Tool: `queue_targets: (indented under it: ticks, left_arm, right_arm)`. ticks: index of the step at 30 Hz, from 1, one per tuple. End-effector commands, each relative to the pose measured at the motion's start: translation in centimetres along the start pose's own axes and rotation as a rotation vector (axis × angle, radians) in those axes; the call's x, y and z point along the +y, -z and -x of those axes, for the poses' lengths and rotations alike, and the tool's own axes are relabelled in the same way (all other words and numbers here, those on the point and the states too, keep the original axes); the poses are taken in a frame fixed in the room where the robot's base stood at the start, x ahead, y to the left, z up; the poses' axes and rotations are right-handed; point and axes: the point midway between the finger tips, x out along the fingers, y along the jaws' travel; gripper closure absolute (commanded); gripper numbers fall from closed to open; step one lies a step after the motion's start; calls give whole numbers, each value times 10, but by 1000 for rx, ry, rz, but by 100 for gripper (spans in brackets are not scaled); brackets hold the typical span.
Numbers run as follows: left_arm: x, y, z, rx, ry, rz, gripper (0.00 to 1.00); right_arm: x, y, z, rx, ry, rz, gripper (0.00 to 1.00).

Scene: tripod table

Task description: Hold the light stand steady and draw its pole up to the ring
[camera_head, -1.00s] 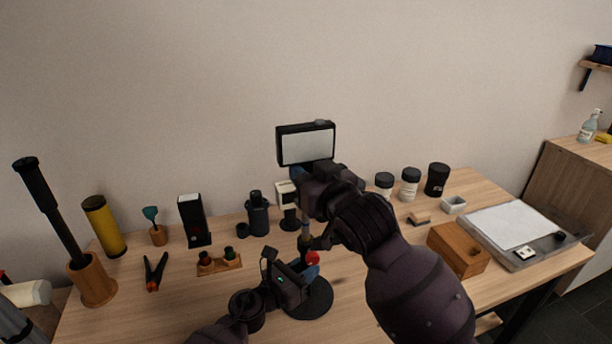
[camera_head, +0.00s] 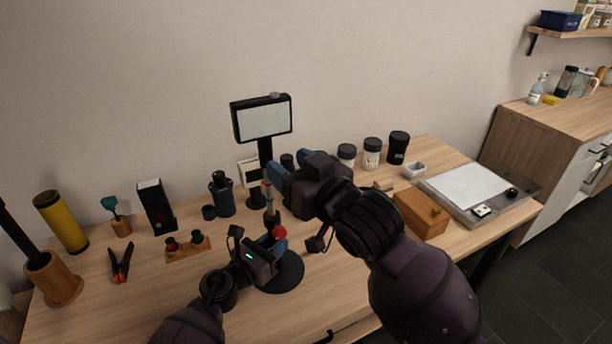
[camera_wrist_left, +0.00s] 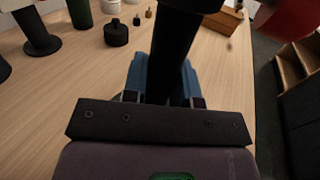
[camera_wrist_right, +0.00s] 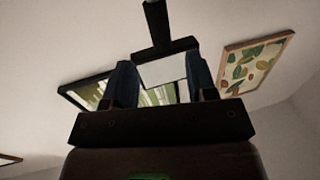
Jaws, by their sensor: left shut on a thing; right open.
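The light stand has a round black base (camera_head: 288,272), an upright pole (camera_head: 265,152) and a pale rectangular light panel (camera_head: 263,121) on top. A grey stretch of the pole with small coloured bands shows below the upper black part. A red knob (camera_head: 279,232) sits low on the stand. My left gripper (camera_head: 274,250) is shut on the stand's dark lower tube (camera_wrist_left: 174,45), just below the knob. My right gripper (camera_head: 275,178) is open, with its blue fingers close beside the pole, below the panel. The right wrist view shows the panel (camera_wrist_right: 163,71) beyond its spread fingers.
Behind the stand are a dark cylinder (camera_head: 221,195) and several lidded jars (camera_head: 371,154). A wooden box (camera_head: 420,214) and a tray (camera_head: 500,190) lie right. Left are a clamp (camera_head: 121,263), a yellow cylinder (camera_head: 61,222) and a black box (camera_head: 157,206).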

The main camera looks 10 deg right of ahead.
Motion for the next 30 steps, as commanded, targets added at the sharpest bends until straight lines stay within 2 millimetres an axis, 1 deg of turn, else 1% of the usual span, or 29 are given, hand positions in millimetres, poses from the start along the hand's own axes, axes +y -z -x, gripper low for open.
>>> queue_targets:
  ticks: [1, 3, 6, 9, 13, 23, 24, 28, 29, 30]
  left_arm:
    - [0, 1, 0, 2, 1, 1, 100]
    - [0, 1, 0, 2, 1, 1, 100]
    - [-1, 1, 0, 2, 1, 1, 100]
    - [-1, 1, 0, 2, 1, 1, 100]
    - [-1, 1, 0, 2, 1, 0, 100]
    - [-1, 1, 0, 2, 2, 1, 100]
    - [-1, 1, 0, 2, 2, 1, 67]
    - [-1, 1, 0, 1, 1, 0, 47]
    - [0, 1, 0, 1, 1, 0, 44]
    - [0, 1, 0, 1, 1, 0, 44]
  right_arm:
    - [0, 0, 9, 0, 0, 0, 48]
    - [0, -1, 19, -1, -1, 0, 48]
    - [0, 0, 30, -1, -1, 0, 48]
    - [0, 0, 36, -1, -1, 0, 48]
    - [0, 0, 40, 0, -1, 0, 48]
    - [0, 0, 40, 0, 0, 0, 48]
    - [0, 0, 40, 0, 0, 0, 48]
    - [0, 0, 40, 0, 0, 0, 48]
    - [0, 0, 40, 0, 0, 0, 48]
    - [0, 0, 40, 0, 0, 0, 48]
